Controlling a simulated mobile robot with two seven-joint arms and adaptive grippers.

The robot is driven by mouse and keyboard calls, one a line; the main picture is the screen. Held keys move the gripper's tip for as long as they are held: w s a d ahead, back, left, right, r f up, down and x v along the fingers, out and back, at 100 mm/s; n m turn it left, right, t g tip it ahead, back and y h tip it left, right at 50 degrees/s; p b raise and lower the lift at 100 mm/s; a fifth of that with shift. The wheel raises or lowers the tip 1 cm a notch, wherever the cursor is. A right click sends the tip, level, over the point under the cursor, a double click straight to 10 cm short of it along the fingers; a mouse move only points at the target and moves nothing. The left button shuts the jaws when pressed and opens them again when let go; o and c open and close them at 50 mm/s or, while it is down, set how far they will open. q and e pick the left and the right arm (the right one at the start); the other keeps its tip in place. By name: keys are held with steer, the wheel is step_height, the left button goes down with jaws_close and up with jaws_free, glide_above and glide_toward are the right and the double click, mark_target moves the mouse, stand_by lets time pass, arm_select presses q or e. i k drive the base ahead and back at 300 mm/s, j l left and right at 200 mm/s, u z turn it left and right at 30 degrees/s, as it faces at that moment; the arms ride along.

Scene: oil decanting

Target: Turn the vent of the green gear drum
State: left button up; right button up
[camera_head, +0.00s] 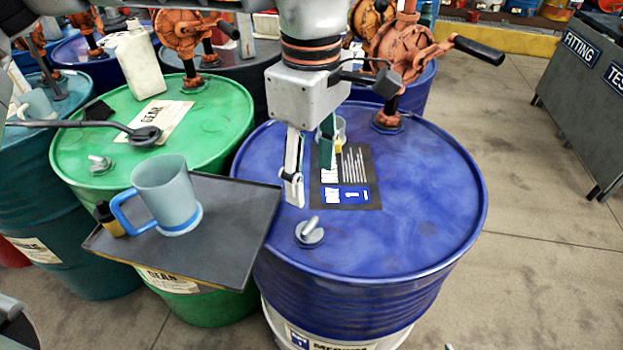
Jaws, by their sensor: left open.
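The green gear drum (215,125) stands left of centre, with a GEAR label on its top. Its vent (100,164), a small grey knob with a lever, sits near the front left rim. My left gripper (309,180) points down over the blue drum (420,200), well to the right of the green drum's vent. Its two fingers are apart, with nothing visibly held between them. A similar grey vent (310,233) sits on the blue drum, just in front of the fingers. My right gripper does not show.
A dark tray (240,225) juts out in front of the green drum, bearing a blue-grey mug (166,192) and a small yellow-black bottle (108,217). A black-handled ladle (145,134), a white jug (139,62) and orange hand pumps (400,60) crowd the drum tops.

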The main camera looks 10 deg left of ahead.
mark_target(103, 162)
steer(key=k, duration=1)
